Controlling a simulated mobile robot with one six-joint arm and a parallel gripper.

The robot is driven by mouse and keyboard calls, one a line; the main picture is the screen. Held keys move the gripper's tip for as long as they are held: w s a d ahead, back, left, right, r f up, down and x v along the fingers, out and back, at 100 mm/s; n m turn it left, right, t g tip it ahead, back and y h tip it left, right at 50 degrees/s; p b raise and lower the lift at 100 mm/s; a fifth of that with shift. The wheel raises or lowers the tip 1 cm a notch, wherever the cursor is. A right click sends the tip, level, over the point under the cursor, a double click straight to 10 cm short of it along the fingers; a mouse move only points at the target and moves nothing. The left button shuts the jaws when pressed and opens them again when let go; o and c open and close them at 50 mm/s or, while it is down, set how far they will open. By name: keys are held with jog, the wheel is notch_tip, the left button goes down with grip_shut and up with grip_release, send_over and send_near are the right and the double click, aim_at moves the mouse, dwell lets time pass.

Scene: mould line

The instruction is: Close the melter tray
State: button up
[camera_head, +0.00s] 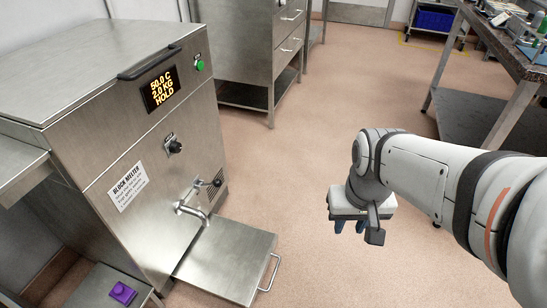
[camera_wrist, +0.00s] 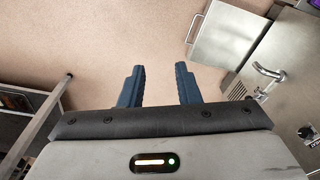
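The melter tray (camera_head: 226,262) is a flat steel tray pulled out from the lower front of the block melter (camera_head: 120,150), with a bar handle (camera_head: 269,272) on its outer edge. The tray also shows at the upper right of the wrist view (camera_wrist: 230,35), with its handle (camera_wrist: 194,28) toward the left. My gripper (camera_head: 350,227) hangs over the floor to the right of the tray, apart from it. In the wrist view its two blue fingers (camera_wrist: 158,88) stand apart with nothing between them.
A tap (camera_head: 192,208) juts out above the tray. A purple object (camera_head: 123,293) lies on a low surface at the lower left. A steel drawer cabinet (camera_head: 262,50) stands behind, and a workbench (camera_head: 490,50) at the right. The floor between is clear.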

aim_at(272, 278)
jog(key=shift+a, duration=0.1)
jog(key=w+a+f+m+g+y+b, duration=0.2)
jog(key=w+a+f+m+y, duration=0.25)
jog(key=f, duration=0.45)
jog(key=w+a+f+m+g+y+b, duration=0.1)
jog(key=w+f+m+y+b, duration=0.15)
jog(key=w+f+m, duration=0.5)
jog(key=w+a+f+m+g+y+b, duration=0.15)
jog(key=w+f+m+y, duration=0.25)
jog(key=f+m, duration=0.55)
notch_tip(272, 278, down, 39)
jog(key=s+a+m+t+y+b, duration=0.15)
jog(key=m+t, duration=0.25)
jog(key=m, duration=0.5)
jog(key=a+m+t+y+b, duration=0.15)
jog(key=m+t, duration=0.25)
jog(key=m, duration=0.5)
jog(key=shift+y, duration=0.4)
jog(key=b+x, duration=0.2)
jog(key=x, duration=0.3)
jog(key=shift+w+d+r+b, duration=0.1)
jog(key=shift+r+b, duration=0.05)
jog(key=shift+b, duration=0.2)
jog(key=shift+w+a, duration=0.2)
jog(key=shift+a, duration=0.35)
jog(key=shift+c, duration=0.3)
grip_shut()
